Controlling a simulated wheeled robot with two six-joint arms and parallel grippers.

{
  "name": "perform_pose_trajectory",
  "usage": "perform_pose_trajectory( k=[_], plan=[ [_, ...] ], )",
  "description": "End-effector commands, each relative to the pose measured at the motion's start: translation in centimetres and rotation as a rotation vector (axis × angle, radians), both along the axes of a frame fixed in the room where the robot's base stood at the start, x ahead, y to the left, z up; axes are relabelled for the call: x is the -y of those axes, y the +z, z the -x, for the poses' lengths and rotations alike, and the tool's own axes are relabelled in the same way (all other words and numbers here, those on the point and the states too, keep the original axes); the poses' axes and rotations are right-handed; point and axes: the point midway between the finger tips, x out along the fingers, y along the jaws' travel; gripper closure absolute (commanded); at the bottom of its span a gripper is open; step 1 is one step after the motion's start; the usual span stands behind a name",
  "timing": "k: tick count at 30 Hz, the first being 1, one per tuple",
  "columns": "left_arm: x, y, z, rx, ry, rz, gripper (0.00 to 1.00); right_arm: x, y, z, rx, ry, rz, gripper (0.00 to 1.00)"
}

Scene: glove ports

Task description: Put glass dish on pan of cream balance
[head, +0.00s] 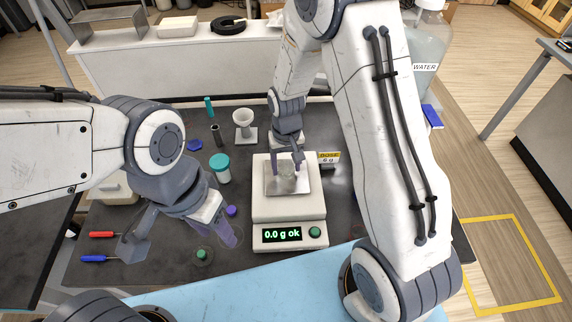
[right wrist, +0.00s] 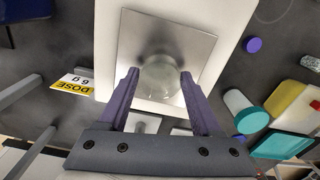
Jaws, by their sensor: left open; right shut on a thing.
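The cream balance (head: 262,210) stands on the dark bench, and its green display reads "0.0 g ok". Its square metal pan (head: 305,188) is on top, and the pan also shows in the right wrist view (right wrist: 135,30). The clear glass dish (right wrist: 160,75) is between the purple fingers of my right gripper (right wrist: 158,82), which is shut on it. In the head view the dish (head: 288,184) is over the middle of the pan; I cannot tell whether it touches. My left gripper (head: 228,236) is open and empty, left of the balance.
Red and blue screwdrivers (head: 100,258) lie at the left.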

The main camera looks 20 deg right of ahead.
Motion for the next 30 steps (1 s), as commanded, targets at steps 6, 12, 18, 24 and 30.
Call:
perform_pose_trajectory(
  k=[6, 12, 18, 24, 30],
  plan=[
    [0.0, 0.5, 0.0, 0.0, -0.001, 0.0, 0.5, 0.1, -1.2, 0.0, 0.001, -0.001, 0.0, 0.87],
    [0.0, 0.4, 0.0, 0.0, -0.001, 0.0, 0.5, 0.1, -1.3, 0.0, 0.002, -0.001, 0.0, 0.87],
    [0.0, 0.2, 0.0, 0.0, 0.0, 0.0, 0.5, 0.1, -1.5, 0.0, 0.002, -0.001, 0.0, 0.04],
    [0.0, 0.2, 0.0, 0.0, 0.0, 0.0, 0.5, 0.1, -1.5, 0.0, 0.002, 0.0, 0.0, 0.04],
    [0.0, 0.7, 0.0, 0.0, -0.001, 0.0, 0.5, 0.0, -0.8, 0.0, 0.003, -0.001, 0.0, 0.04]
  ],
)
